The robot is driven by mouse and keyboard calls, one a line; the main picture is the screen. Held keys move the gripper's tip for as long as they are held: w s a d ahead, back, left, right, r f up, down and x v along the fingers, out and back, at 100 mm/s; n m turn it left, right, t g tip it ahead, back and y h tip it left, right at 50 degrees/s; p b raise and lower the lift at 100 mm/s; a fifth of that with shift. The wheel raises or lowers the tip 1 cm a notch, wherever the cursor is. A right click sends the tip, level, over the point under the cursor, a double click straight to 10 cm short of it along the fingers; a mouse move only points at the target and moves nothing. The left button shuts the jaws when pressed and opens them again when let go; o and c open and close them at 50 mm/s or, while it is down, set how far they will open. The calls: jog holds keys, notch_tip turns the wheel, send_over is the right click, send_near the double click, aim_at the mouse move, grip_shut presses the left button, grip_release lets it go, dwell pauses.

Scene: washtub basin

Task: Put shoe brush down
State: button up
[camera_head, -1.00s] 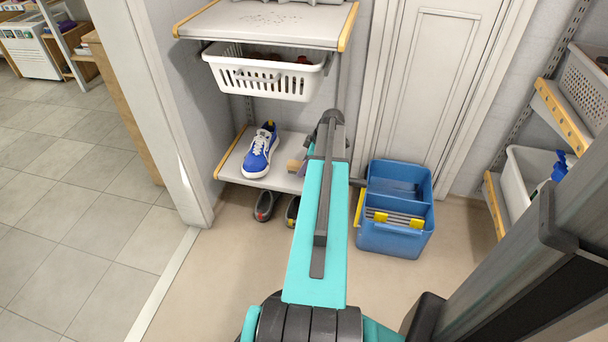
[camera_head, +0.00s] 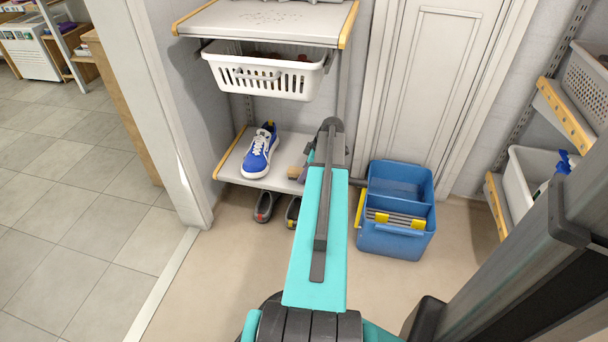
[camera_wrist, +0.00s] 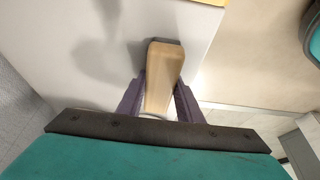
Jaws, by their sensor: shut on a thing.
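The shoe brush (camera_wrist: 163,75) has a light wooden body with a dark strip at its far end. In the wrist view my gripper (camera_wrist: 162,92) is shut on it, with a purple finger on each side. The brush is over or on the white lower shelf (camera_wrist: 60,50), near its edge; I cannot tell whether it touches the surface. In the head view the brush's wooden end (camera_head: 294,173) shows at the right part of the shelf, left of my arm. The fingers are mostly hidden behind my arm there.
A blue and white shoe (camera_head: 260,152) stands on the shelf, left of the brush. Grey shoes (camera_head: 266,205) lie on the floor below. A white basket (camera_head: 262,74) hangs above. A blue bucket (camera_head: 394,238) stands to the right. Bare shelf lies between shoe and brush.

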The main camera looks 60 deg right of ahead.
jog(key=o, duration=0.9)
jog(key=shift+f, duration=0.1)
jog(key=p+v, duration=0.4)
jog(key=v, duration=0.8)
dwell(0.4)
